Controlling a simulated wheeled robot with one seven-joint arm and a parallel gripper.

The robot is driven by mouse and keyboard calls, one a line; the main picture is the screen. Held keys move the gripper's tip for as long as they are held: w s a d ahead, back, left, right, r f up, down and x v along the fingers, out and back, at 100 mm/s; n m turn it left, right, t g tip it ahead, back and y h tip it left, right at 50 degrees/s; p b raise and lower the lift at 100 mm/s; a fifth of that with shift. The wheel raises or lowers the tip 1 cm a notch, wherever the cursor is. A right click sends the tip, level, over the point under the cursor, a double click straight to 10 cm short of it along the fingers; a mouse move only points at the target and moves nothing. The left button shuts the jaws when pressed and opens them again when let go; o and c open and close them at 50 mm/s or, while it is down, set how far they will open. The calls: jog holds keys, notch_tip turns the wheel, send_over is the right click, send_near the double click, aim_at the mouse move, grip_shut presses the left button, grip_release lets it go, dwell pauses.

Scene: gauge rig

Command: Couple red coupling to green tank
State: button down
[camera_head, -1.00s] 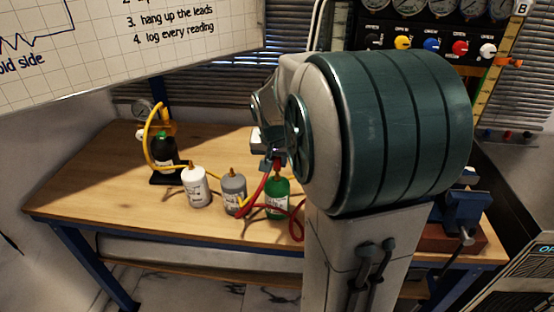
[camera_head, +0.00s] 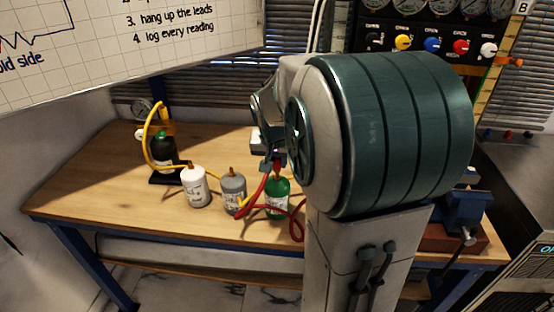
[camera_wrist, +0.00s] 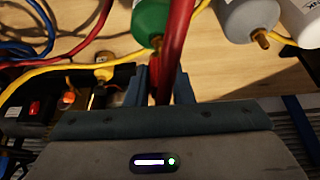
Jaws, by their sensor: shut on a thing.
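The green tank (camera_head: 277,198) stands upright on the bench below my gripper (camera_head: 271,163). Its brass fitting (camera_wrist: 157,42) shows bare in the wrist view, beside the red hose and just beyond my fingertips. My gripper (camera_wrist: 160,83) is shut on the red coupling (camera_head: 279,161), at the end of the red hose (camera_wrist: 175,38). The coupling is mostly hidden by the jaws. It is above the tank's top in the head view and looks apart from the fitting; the exact gap cannot be told.
A grey tank (camera_head: 234,194) and a white tank (camera_head: 195,187) stand left of the green one. A blue vise (camera_head: 466,212) is at right. The bench's front left (camera_head: 100,185) is clear.

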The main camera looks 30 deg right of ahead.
jog(key=shift+f+b, duration=0.8)
jog(key=shift+f, duration=0.25)
jog(key=shift+f, duration=0.25)
dwell(0.6)
jog(key=c, duration=0.9)
grip_release()
jog(key=shift+r, duration=0.1)
jog(key=shift+o, duration=0.2)
jog(key=v, duration=1.4)
